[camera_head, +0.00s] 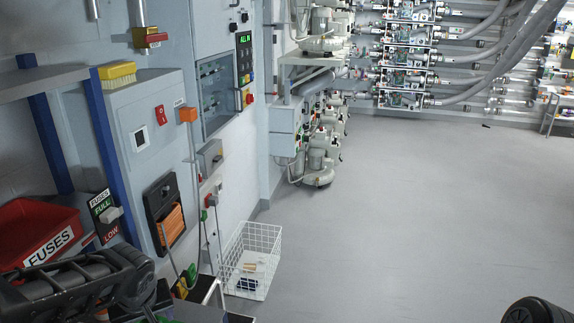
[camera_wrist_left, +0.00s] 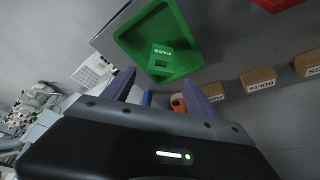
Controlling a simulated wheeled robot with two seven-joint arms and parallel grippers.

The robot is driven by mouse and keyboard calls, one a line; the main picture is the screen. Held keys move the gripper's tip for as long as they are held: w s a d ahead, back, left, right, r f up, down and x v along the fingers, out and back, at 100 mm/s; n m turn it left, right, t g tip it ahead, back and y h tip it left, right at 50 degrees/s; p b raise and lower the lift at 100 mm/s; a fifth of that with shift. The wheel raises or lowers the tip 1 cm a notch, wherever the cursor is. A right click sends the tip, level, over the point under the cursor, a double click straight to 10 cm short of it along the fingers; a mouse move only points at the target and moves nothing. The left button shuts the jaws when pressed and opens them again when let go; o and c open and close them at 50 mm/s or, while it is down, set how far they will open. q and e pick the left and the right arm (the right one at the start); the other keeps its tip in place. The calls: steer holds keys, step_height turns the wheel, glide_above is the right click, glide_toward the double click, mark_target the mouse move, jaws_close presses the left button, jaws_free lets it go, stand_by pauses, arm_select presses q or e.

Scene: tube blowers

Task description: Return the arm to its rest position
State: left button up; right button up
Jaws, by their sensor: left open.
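My left arm (camera_head: 75,285) comes into the head view at the lower left, in front of the red fuse bin (camera_head: 40,232). Its fingertips are not clear there. In the left wrist view my left gripper (camera_wrist_left: 160,95) shows two fingers spread apart, with nothing held between them. Beyond the fingers is a green bin (camera_wrist_left: 185,62) with a labelled item inside it. A dark rounded part at the lower right of the head view appears to be part of my own body. My right gripper does not show.
A wall panel with a black-and-orange holder (camera_head: 170,213) stands close to the left arm. A white wire basket (camera_head: 250,260) is on the floor. Several cardboard boxes (camera_wrist_left: 258,79) line the right of the wrist view. The floor (camera_head: 400,220) is clear at centre and right.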

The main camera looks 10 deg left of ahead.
arm_select(q)
steer(key=w+d+f+m+t+h, duration=0.1)
steer(key=w+d+f+m+h, duration=0.2)
steer(key=d+f, duration=0.45)
steer(key=w+d+f+m+t+h, duration=0.1)
steer(key=w+d+f+m+h, duration=0.2)
steer(key=d+f, duration=0.45)
steer(key=s+d+f+g, duration=0.2)
steer(key=s+d+f, duration=0.4)
steer(key=s+f, duration=0.3)
steer(key=s+d+f+g+h, duration=0.1)
steer(key=s+d+f+g, duration=0.2)
steer(key=s+d+f, duration=0.4)
steer(key=s+f, duration=0.2)
steer(key=s, duration=0.3)
steer(key=shift+d, duration=0.3)
